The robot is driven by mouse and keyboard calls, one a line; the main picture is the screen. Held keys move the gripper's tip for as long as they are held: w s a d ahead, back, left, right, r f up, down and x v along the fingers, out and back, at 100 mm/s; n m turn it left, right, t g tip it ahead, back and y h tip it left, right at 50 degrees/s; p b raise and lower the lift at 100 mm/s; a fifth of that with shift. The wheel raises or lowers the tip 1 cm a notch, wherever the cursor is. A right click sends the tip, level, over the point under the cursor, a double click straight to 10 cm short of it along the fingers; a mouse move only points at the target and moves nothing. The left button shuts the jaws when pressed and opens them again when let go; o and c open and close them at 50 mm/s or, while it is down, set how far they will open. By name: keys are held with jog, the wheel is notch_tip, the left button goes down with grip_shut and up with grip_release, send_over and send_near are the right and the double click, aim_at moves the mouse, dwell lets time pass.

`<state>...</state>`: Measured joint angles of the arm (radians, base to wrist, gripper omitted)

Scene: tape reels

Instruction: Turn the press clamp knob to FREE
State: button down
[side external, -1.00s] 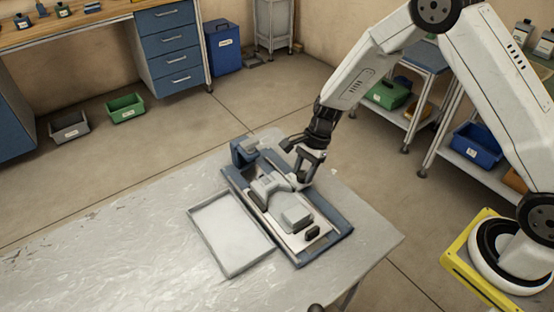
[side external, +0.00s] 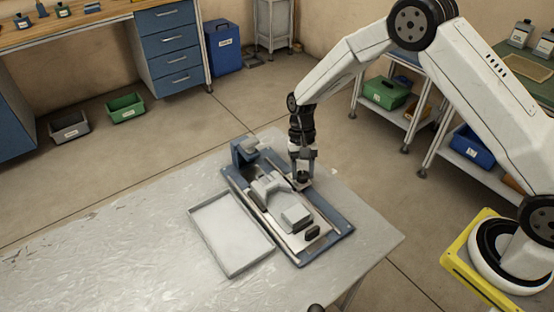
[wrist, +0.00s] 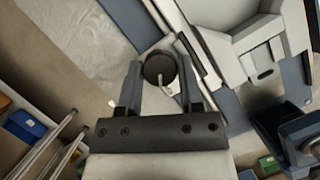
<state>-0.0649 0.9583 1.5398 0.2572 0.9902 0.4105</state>
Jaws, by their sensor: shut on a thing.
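The press clamp knob (wrist: 159,68) is a dark round knob with a pale pointer mark, seen between my fingers in the wrist view. My gripper (wrist: 160,80) is shut on it, one finger on each side; in the side view my gripper (side external: 302,180) points down at the right edge of the press. The press (side external: 335,232) has a blue base frame with a grey cassette-like body (side external: 270,188) on it. The pale pointer slants toward the lower right in the wrist view. I cannot read any FREE label.
A shallow grey tray (side external: 205,208) lies on the table left of the press. A blue block-like part (side external: 240,153) stands at the far corner of the press base. The table's left part (side external: 100,255) is clear. Shelves (side external: 400,115) stand behind my arm.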

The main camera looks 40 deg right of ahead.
jog(key=shift+n+h, duration=0.3)
jog(key=shift+n, duration=0.6)
jog(key=shift+g, duration=0.3)
jog(key=shift+c, duration=1.2)
grip_release()
jog(key=v, duration=0.7)
jog(key=shift+r, duration=0.4)
